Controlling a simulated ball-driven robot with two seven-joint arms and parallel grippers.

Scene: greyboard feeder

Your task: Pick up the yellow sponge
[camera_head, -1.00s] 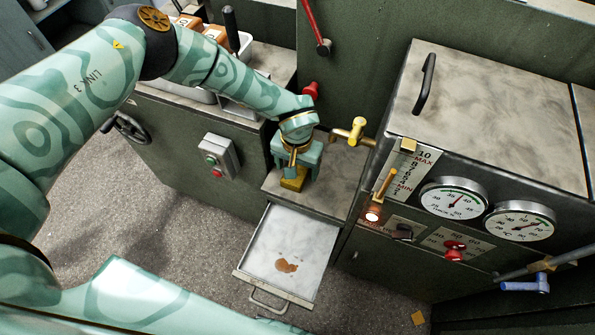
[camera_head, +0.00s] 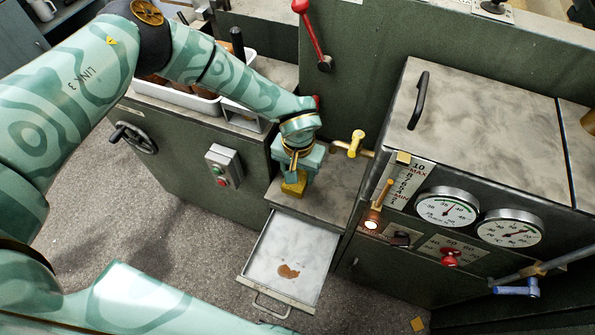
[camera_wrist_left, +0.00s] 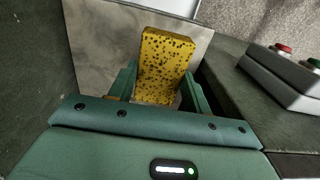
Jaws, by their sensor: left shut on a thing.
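The yellow sponge (camera_wrist_left: 163,62) is speckled with dark pores and stands between the two fingers of my left gripper (camera_wrist_left: 160,92) in the left wrist view. The left gripper is shut on it. In the head view, the sponge (camera_head: 293,187) shows below my left gripper (camera_head: 297,180), over the grey ledge (camera_head: 335,188) behind the open drawer. I cannot tell whether the sponge touches the ledge. My right gripper is not in view.
An open drawer (camera_head: 307,240) with a brown stain (camera_head: 288,271) stands in front of the ledge. A brass tap (camera_head: 352,145) is right of the gripper. A gauge panel (camera_head: 447,208) stands at the right, and a button box (camera_head: 223,167) at the left.

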